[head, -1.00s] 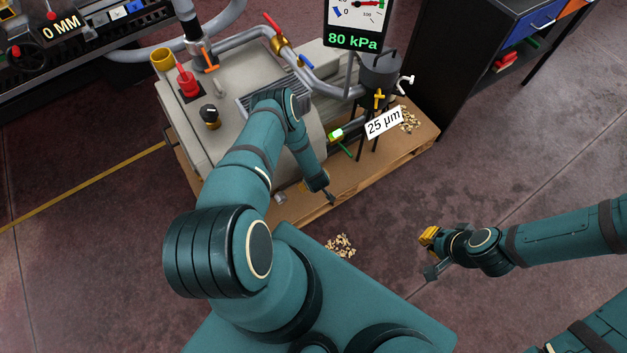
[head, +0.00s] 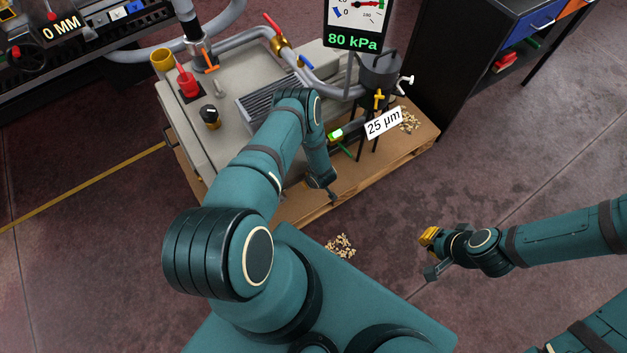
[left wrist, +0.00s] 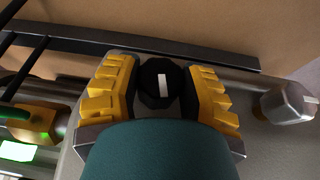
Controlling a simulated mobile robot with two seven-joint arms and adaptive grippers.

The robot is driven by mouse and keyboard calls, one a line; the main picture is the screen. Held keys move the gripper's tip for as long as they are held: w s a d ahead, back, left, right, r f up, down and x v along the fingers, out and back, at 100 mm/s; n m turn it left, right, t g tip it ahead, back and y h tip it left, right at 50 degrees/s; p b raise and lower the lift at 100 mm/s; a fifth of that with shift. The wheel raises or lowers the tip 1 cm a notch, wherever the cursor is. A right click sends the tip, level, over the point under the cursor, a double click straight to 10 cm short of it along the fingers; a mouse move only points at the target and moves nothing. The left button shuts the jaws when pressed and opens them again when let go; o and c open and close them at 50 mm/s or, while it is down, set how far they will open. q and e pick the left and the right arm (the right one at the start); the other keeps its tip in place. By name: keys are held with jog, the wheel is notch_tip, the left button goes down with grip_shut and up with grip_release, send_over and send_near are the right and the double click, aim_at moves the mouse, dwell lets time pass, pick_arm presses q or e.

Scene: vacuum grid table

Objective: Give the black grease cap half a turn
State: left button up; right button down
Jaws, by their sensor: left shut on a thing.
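The black grease cap (left wrist: 155,82) shows in the left wrist view as a faceted black knob with a white mark running nearly up and down. My left gripper (left wrist: 162,94) has its yellow pads on either side of the cap and is shut on it. In the head view my left arm hides the cap; only the dark tip of its gripper end shows by the pallet's front edge. My right gripper (head: 432,254) is empty, its fingers apart, above bare floor at the right.
A silver hex fitting (left wrist: 290,102) sits right of the cap. The grey pump housing (head: 235,92) stands on a wooden pallet (head: 300,207). A filter with a 25 µm label (head: 384,122) stands on thin legs nearby. Loose chips (head: 341,246) lie on the floor.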

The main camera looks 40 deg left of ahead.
pick_arm(q)
jog(key=shift+m+g+y, duration=0.4)
jog(key=shift+g+y, duration=0.3)
jog(key=shift+g, duration=1)
jog(key=shift+g+y, duration=0.4)
jog(key=shift+g, duration=0.2)
jog(key=o, duration=1.2)
jog(key=v, duration=1.2)
